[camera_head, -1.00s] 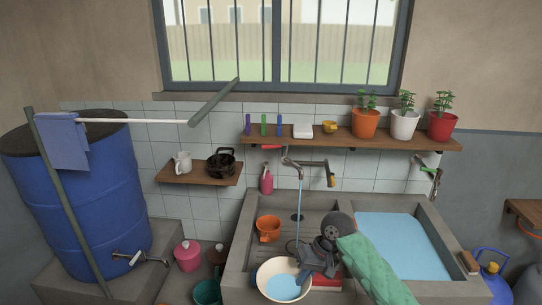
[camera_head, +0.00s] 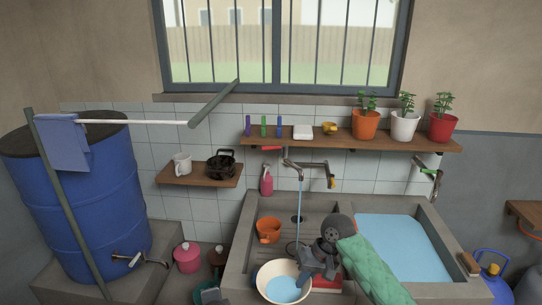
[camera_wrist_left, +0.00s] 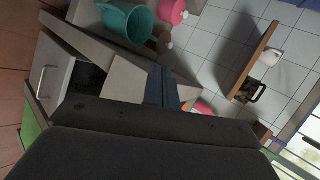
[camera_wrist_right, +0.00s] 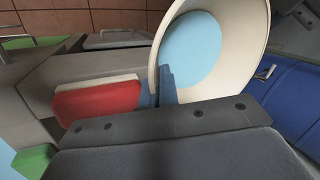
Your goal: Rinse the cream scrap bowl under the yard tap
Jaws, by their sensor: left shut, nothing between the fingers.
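The cream scrap bowl (camera_head: 262,277) is low in the head view, at the sink's front edge, with blue water in it. My right gripper (camera_head: 308,270) is at its right rim; in the right wrist view its fingers (camera_wrist_right: 163,85) are closed over the rim of the bowl (camera_wrist_right: 256,25). The yard tap (camera_head: 290,161) runs a thin stream down behind the bowl's rim; where it lands is partly hidden.
The stone sink (camera_head: 240,245) holds an orange mug (camera_head: 268,230) on its ribbed side and a water-filled basin (camera_head: 400,240) at right. A red-and-white block (camera_head: 327,284) lies beside my right gripper. A teal bucket (camera_wrist_left: 128,22) and pink pot (camera_head: 187,257) stand at left.

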